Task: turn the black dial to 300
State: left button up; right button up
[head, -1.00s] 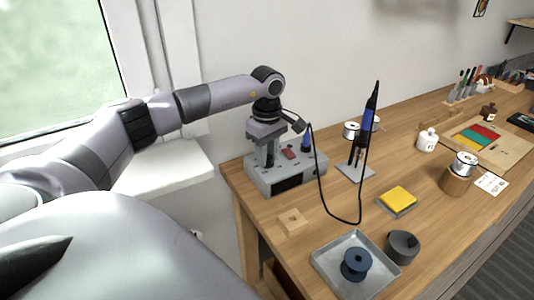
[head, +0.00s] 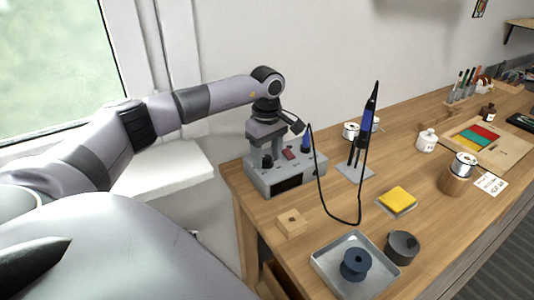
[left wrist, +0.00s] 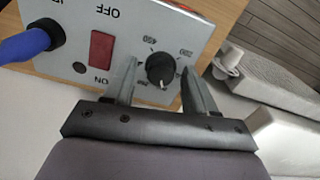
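The black dial (left wrist: 160,70) is on the top panel of the grey soldering station (head: 285,172). My right gripper is not in view.
A red switch (left wrist: 102,45) marked ON and OFF and a blue plug (left wrist: 28,44) sit beside the dial. A soldering iron (head: 369,112) with a black cable stands right of the station. A wooden block (head: 292,222) and a metal tray (head: 330,268) are in front.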

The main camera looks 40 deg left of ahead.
aim_at(267, 158)
pick_arm(q)
jog(key=shift+r, duration=0.1)
notch_tip(267, 158, up, 7)
jog(key=shift+b, duration=0.35)
jog(key=shift+s, duration=0.1)
dwell(0.5)
